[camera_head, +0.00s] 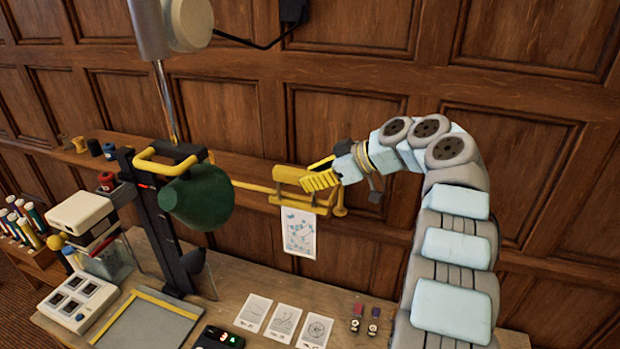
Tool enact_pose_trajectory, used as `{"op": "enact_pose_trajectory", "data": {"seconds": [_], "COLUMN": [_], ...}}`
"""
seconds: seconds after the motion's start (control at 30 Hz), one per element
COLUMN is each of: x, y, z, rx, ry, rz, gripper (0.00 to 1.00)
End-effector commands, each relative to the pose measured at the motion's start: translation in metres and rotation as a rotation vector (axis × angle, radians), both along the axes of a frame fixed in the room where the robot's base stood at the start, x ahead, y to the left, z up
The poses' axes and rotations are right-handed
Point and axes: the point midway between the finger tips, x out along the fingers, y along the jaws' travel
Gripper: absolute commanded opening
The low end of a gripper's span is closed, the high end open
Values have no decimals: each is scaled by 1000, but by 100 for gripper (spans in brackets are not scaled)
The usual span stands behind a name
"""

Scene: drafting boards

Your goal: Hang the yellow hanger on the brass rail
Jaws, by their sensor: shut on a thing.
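The brass rail (250,187) runs level behind the green lamp shade toward the hanger. The hanger overlaps the rail's right part in this view. I cannot tell whether the hanger touches the rail. The grip point is partly hidden by my fingers.
On the bench lie a grey tray (148,322), a white switch box (75,302), several paper cards (284,322) and a black display (219,338).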

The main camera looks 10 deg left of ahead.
Motion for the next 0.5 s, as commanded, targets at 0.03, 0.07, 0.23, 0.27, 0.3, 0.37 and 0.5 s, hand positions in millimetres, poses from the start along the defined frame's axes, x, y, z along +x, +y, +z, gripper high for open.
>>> {"op": "enact_pose_trajectory", "data": {"seconds": [0.03, 0.07, 0.23, 0.27, 0.3, 0.37, 0.5], "x": [1, 2, 2, 2, 2, 2, 2], "y": [1, 0, -1, -1, -1, 0, 0], "z": [3, 3, -7, -8, -9, -12, -17], "rx": [1, 2, 2, 2, 2, 2, 2], "ry": [0, 0, -2, -2, -1, -1, 1], "rz": [0, 0, 0, 0, 1, 1, 0], "gripper": [0, 0, 0, 0, 0, 0, 0]}}
